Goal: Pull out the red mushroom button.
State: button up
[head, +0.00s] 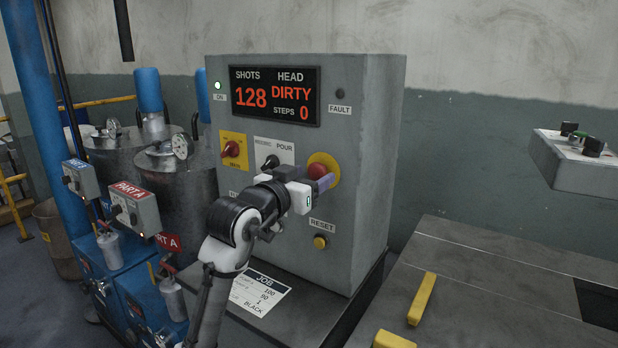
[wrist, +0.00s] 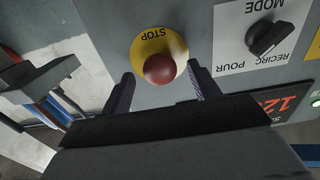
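The red mushroom button (head: 316,170) sits on a round yellow plate on the front of the grey control cabinet. The wrist view shows the button (wrist: 160,69) with the word STOP on its yellow plate (wrist: 149,44). My gripper (head: 322,183) is at the button, partly covering it in the head view. In the wrist view the two fingers of my gripper (wrist: 159,90) are apart, one on each side of the button, with visible gaps. The gripper is open and holds nothing. Whether the fingertips reach level with the button's head is hard to tell.
Left of the button are the black mode switch (head: 271,162) and a red switch on a yellow plate (head: 232,149). A yellow reset button (head: 320,242) is below. The display (head: 275,95) reads 128 shots, head DIRTY, steps 0. A job card (head: 259,291) lies below the cabinet.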

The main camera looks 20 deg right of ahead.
jog(key=shift+s, duration=0.1)
jog(key=b+v, duration=0.4)
jog(key=v, duration=0.9)
jog(key=shift+s+a, duration=0.15)
jog(key=shift+a, duration=0.15)
